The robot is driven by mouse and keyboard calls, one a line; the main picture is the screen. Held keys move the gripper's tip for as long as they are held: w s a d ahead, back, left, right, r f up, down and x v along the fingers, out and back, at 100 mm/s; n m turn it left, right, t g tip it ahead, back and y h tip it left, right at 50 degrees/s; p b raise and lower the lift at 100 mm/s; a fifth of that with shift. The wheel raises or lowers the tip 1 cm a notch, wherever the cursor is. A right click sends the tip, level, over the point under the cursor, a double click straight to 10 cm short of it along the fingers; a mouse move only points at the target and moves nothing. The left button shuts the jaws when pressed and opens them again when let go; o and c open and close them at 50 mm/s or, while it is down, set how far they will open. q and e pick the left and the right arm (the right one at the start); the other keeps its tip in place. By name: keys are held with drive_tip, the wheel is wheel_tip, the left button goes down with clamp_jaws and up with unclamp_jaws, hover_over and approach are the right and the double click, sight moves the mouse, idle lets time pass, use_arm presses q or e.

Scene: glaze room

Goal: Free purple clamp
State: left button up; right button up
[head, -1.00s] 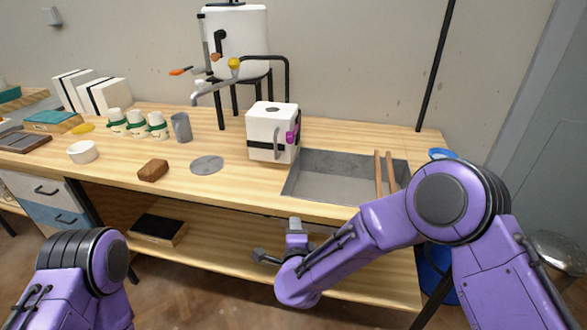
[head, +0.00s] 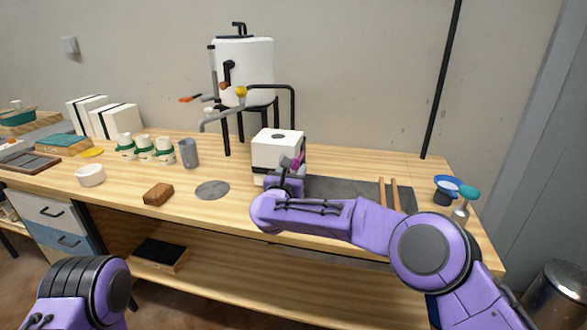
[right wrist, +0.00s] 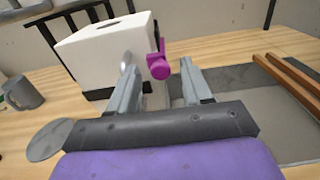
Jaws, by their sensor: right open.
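The purple clamp (right wrist: 158,64) sits on the side of a white box-shaped mould (right wrist: 101,52) with a dark band, next to a grey handle-like strip. In the head view the clamp (head: 297,162) shows just above my right gripper, on the right side of the white mould (head: 277,150). My right gripper (right wrist: 160,82) is open, with its two fingers pointing at the mould's clamp side. The clamp lies beyond and between the fingertips, and I see no grip on it. In the head view my right gripper (head: 287,178) partly hides the mould's lower right. My left gripper is not in view.
A sink basin (head: 340,192) with two wooden sticks (head: 389,195) lies right of the mould. A grey disc (head: 212,190), brown block (head: 158,194), grey cup (head: 189,153) and tank with taps (head: 245,65) are nearby. The front left tabletop is fairly clear.

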drive_tip(key=shift+w, duration=0.15)
clamp_jaws()
drive_tip(key=shift+d, duration=0.2)
drive_tip(key=r+g+p, duration=0.2)
drive_tip(key=p, duration=0.1)
drive_tip(key=w+r+g+y+p, duration=0.1)
drive_tip(key=r+g+p, duration=0.1)
drive_tip(key=p, duration=0.2)
drive_tip(key=r+g+y+p, duration=0.1)
drive_tip(key=r+g+p, duration=0.1)
drive_tip(key=p, duration=0.2)
drive_tip(key=shift+w+d, duration=0.1)
drive_tip(key=shift+w, duration=0.15)
drive_tip(key=shift+w+r+g+p, duration=0.1)
drive_tip(key=shift+w+g+p, duration=0.3)
drive_tip(key=shift+p, duration=0.65)
drive_tip(key=shift+s+d, duration=0.1)
drive_tip(key=shift+s, duration=0.05)
